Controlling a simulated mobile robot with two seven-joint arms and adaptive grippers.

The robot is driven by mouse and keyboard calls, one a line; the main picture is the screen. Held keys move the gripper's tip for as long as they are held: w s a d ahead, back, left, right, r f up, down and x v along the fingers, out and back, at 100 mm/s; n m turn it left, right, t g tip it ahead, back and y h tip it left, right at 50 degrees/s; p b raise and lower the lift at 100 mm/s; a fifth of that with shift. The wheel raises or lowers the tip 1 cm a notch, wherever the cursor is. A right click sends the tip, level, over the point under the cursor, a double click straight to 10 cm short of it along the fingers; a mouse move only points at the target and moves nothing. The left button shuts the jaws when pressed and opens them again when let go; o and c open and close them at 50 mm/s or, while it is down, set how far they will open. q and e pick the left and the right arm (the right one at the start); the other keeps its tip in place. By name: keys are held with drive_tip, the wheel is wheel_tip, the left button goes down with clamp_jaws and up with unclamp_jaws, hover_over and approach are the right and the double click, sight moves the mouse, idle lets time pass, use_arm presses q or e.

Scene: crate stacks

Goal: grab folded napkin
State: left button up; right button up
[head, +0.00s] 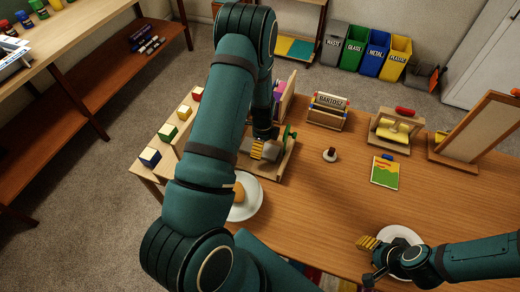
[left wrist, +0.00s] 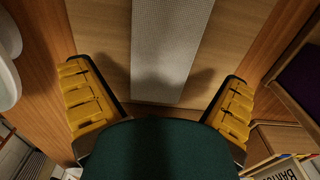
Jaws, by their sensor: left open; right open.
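A pale grey, finely textured flat strip (left wrist: 172,45), which looks like the folded napkin, lies on a wooden board (left wrist: 110,50) in the left wrist view. My left gripper (left wrist: 156,75) is open above it, with one yellow finger on each side of the strip and apart from it. In the head view my left gripper (head: 266,149) is over the wooden stand at the table's left part, and my arm hides much of that spot. My right gripper (head: 370,258) is open and empty at the table's front edge, beside a white plate (head: 402,232).
A white plate (head: 254,208) with a brown item lies in front of the wooden stand. Colored cubes (head: 169,131) line the left edge. A small round item (head: 330,155), a booklet (head: 385,172) and wooden stands (head: 388,141) occupy the table's back and right. The table's middle front is clear.

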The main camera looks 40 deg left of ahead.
use_arm(q)
drive_tip(key=shift+w+f, duration=0.15)
drive_tip(key=shift+f, duration=1.35)
drive_tip(key=shift+c, duration=0.3)
drive_tip(key=c, duration=1)
drive_tip(key=shift+c, duration=0.2)
drive_tip(key=shift+r, duration=0.15)
